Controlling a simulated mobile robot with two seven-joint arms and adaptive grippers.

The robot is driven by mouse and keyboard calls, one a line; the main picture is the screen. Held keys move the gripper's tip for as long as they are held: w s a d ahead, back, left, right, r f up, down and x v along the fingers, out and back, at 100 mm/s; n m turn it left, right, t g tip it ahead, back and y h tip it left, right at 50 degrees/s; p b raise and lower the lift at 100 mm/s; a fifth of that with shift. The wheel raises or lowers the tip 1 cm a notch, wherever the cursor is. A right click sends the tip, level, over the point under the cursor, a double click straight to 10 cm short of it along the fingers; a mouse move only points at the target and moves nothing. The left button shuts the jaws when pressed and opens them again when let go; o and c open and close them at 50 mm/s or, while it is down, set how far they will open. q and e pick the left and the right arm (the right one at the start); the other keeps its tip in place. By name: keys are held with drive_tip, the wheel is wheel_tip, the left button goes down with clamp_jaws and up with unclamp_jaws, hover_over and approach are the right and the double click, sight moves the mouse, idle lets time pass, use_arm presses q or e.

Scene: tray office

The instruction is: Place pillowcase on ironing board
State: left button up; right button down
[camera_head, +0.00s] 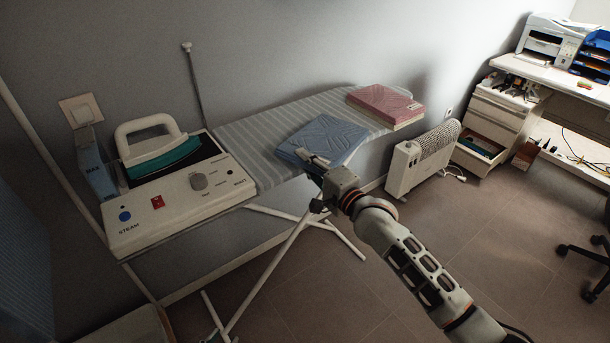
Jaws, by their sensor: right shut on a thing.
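A blue folded pillowcase (326,138) with a line pattern is at the front edge of the ironing board. My right gripper (314,160) is shut on its near edge. The pillowcase overlaps the striped grey cover of the ironing board (251,147) in view; I cannot tell whether it touches the board or hangs just above it. A pink folded cloth (381,101) lies on the far right end of the board. My left gripper is not in view.
A steam iron (153,146) sits on its station (180,199) at the board's left end. White drawers (497,118) and a desk with a printer (548,44) are at right. Striped cover left of the pillowcase is bare.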

drive_tip(key=shift+f+b, duration=0.5)
drive_tip(key=shift+f, duration=1.5)
drive_tip(key=shift+f, duration=0.1)
drive_tip(key=c, duration=1.9)
unclamp_jaws()
drive_tip(key=shift+f, duration=0.1)
drive_tip(key=p+v, duration=0.1)
drive_tip(key=v, duration=1.1)
drive_tip(key=shift+s, duration=0.1)
